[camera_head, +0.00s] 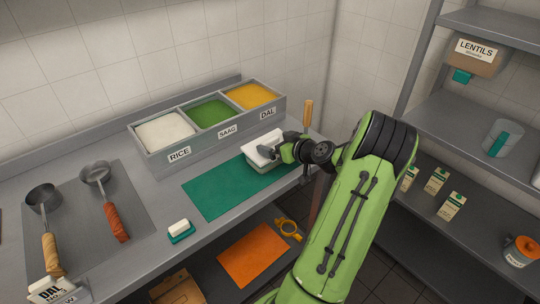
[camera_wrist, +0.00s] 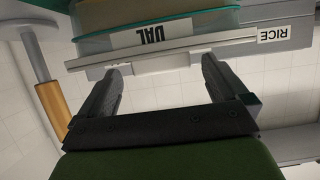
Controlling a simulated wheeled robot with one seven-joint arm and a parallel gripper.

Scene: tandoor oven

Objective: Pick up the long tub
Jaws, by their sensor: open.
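The long tub (camera_head: 262,161) is a pale, translucent box with a white top. It sits on the right part of the green mat (camera_head: 205,190), in front of the three-part food bin. My gripper (camera_head: 279,147) is at the tub's right side in the head view, partly covering it. In the wrist view my gripper (camera_wrist: 158,72) has its two dark fingers wide apart with nothing between them. A pale container wall with an upside-down DAL label shows beyond the fingertips. I cannot tell whether the fingers touch the tub.
The food bin (camera_head: 193,147) stands behind the mat, labelled RICE, SAAG and DAL. An upright wooden handle (camera_head: 308,115) rises just behind my gripper. Two ladles (camera_head: 113,215) lie at the left. Shelves (camera_head: 490,115) stand right.

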